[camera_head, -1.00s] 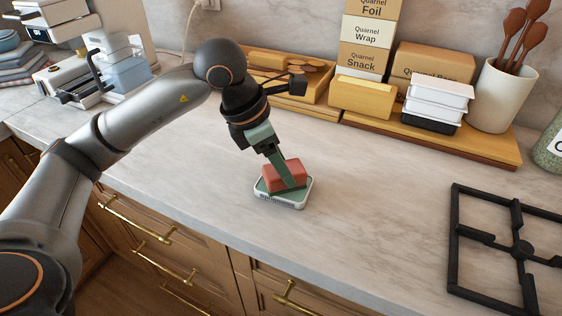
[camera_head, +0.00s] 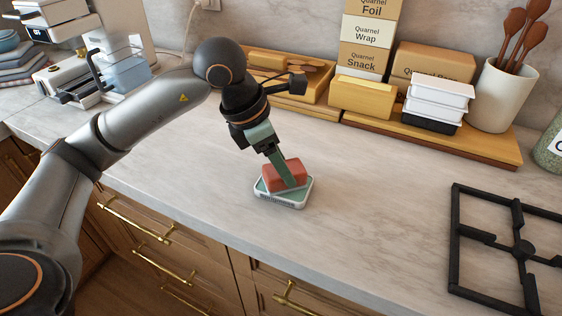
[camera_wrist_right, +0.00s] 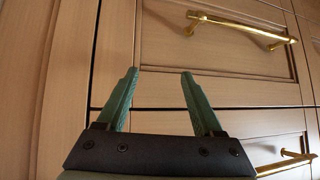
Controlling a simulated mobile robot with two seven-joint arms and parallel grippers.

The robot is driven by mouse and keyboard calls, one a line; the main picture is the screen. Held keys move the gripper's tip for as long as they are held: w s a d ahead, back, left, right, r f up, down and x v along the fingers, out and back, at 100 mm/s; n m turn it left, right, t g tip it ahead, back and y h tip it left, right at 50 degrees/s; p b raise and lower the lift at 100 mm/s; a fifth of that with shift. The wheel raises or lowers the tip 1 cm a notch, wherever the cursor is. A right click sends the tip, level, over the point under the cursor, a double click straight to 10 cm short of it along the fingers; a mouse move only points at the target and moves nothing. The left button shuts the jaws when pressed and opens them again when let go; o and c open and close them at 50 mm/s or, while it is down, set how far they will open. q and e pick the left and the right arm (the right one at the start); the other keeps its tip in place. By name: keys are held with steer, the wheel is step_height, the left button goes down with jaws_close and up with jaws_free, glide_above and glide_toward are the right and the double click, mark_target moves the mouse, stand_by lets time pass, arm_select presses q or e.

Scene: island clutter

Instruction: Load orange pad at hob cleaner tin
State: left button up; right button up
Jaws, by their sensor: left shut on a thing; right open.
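An orange-red pad (camera_head: 288,172) sits at the shallow tin (camera_head: 296,203), which has a pale rim and green inside, on the counter. My left gripper (camera_head: 284,172) points down and is shut on the pad. One green finger covers part of the pad's near face. The pad is over the tin; I cannot tell whether it touches the tin's floor. My right gripper (camera_wrist_right: 158,88) shows only in the right wrist view, open and empty, in front of wooden drawer fronts.
A black hob grate (camera_head: 520,248) lies at the right. Counter around the tin is clear.

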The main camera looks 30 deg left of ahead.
stand_by(0.3)
arm_select(q)
steer(key=shift+r+p, duration=2.6)
steer(key=shift+r, duration=0.95)
steer(key=shift+f, duration=0.1)
